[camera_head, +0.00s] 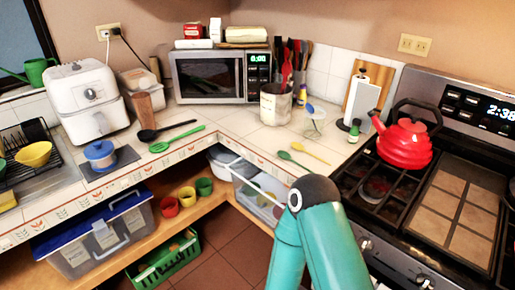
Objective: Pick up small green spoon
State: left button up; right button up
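A small dark green spoon (294,161) lies flat on the tiled counter, near the front edge in the middle right, beside a small yellow spoon (311,153). A longer bright green spoon-like utensil (177,139) lies farther left on the counter, below a black ladle (166,129). One teal arm of mine rises from the bottom edge, its bent joint just below the small green spoon in the picture. Neither of my grippers shows in this view.
A clear cup (314,124) and a utensil crock (274,103) stand behind the spoons. The stove with a red kettle (405,144) is to the right. Counter (235,128) left of the spoons is bare. Bins (262,196) sit on the shelf below.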

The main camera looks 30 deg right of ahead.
aim_at(283, 154)
jog(key=z, duration=0.15)
jog(key=i, duration=0.9)
jog(key=z, duration=0.75)
